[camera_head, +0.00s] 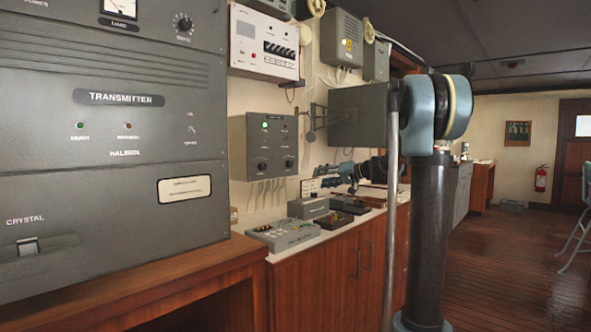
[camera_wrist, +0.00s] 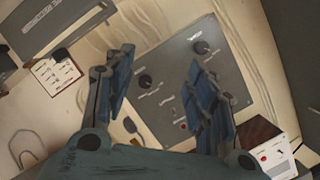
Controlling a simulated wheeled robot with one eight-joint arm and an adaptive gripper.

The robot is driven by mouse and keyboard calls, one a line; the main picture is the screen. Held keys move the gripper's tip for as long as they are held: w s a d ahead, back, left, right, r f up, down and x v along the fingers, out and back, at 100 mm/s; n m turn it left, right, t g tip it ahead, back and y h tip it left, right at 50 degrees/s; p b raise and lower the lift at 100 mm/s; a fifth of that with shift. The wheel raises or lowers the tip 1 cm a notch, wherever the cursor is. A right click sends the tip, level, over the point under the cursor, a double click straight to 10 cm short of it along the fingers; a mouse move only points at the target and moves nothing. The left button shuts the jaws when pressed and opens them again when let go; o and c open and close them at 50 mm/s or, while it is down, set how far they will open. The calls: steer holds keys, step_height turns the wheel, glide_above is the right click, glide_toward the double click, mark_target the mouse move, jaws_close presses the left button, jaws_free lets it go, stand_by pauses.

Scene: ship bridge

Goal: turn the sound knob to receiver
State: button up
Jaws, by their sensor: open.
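A grey wall box (camera_head: 271,146) with a green lamp and two black knobs hangs on the wall; its front panel also shows in the wrist view (camera_wrist: 160,108). There, one knob (camera_wrist: 145,82) sits between my fingers and the other knob (camera_wrist: 203,47) is farther up and right. The lettering is too small to read, so I cannot tell which is the sound knob or where it points. My gripper (camera_wrist: 160,88) is open and empty, its blue fingers spread in front of the panel. In the head view my gripper (camera_head: 323,176) is right of the box. The right finger hides part of the panel.
Cables hang below the box. A white unit (camera_head: 264,43) is on the wall above it. The counter below holds a grey console (camera_head: 283,233) and other small boxes. The large transmitter cabinet (camera_head: 110,150) stands on the left. Open wooden floor (camera_head: 510,250) lies on the right.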

steer(key=w+d+r+t+y, duration=0.1)
steer(key=w+r+t+y, duration=0.15)
steer(key=w, duration=0.75)
glide_toward(291, 165)
steer(key=shift+g+h, duration=0.25)
steer(key=shift+g, duration=0.1)
steer(key=x, duration=0.5)
steer(key=r+x, duration=0.1)
steer(key=x, duration=0.1)
steer(key=shift+w+a, duration=0.25)
steer(key=shift+w, duration=0.15)
